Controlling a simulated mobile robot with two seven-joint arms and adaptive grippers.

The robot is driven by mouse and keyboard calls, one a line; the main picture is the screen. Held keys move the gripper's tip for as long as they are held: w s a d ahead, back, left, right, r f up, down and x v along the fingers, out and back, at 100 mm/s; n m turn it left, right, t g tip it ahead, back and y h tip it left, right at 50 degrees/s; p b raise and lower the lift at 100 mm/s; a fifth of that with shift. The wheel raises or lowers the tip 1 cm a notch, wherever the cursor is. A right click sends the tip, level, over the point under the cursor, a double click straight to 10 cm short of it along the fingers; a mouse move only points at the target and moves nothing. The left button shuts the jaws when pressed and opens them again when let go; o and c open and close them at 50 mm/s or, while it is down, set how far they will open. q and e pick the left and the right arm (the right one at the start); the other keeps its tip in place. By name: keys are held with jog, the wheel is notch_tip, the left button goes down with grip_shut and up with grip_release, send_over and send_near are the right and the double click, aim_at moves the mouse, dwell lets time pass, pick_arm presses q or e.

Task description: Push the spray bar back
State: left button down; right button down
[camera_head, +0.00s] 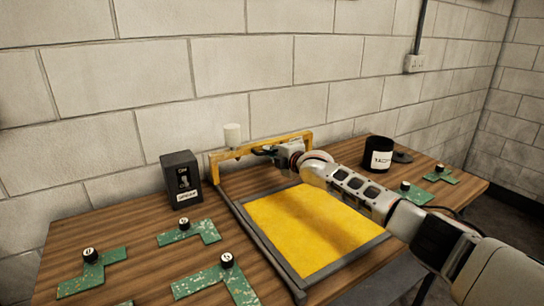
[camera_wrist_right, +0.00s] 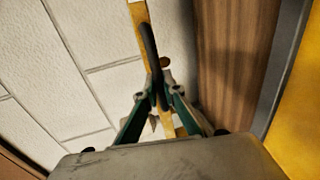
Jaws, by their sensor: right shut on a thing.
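The spray bar (camera_head: 228,155) is a yellow gantry across the far end of the framed board, close to the block wall. A white cylinder (camera_head: 232,135) stands on its left part. My right gripper (camera_head: 264,151) is at the near side of the bar, around its middle. In the wrist view, the green-sided fingers (camera_wrist_right: 160,92) are closed together on a dark, curved handle-like part (camera_wrist_right: 149,45) against the yellow bar (camera_wrist_right: 138,14). The exact contact is partly hidden by the fingers. My left gripper is not in view.
The yellow board (camera_head: 310,225) lies in a grey frame (camera_head: 275,247), with my right arm over its right side. A black switch box (camera_head: 181,178) stands left. A black pot (camera_head: 377,155) stands right. Green L-shaped plates (camera_head: 190,233) with black knobs lie on the wooden table.

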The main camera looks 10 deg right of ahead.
jog(key=shift+r, duration=0.3)
jog(key=c, duration=2.2)
grip_release()
jog(key=shift+w+a+f, duration=0.1)
jog(key=shift+w, duration=0.05)
jog(key=shift+o, duration=0.2)
jog(key=shift+w+f, duration=0.1)
jog(key=shift+f, duration=0.05)
jog(key=v, duration=1.2)
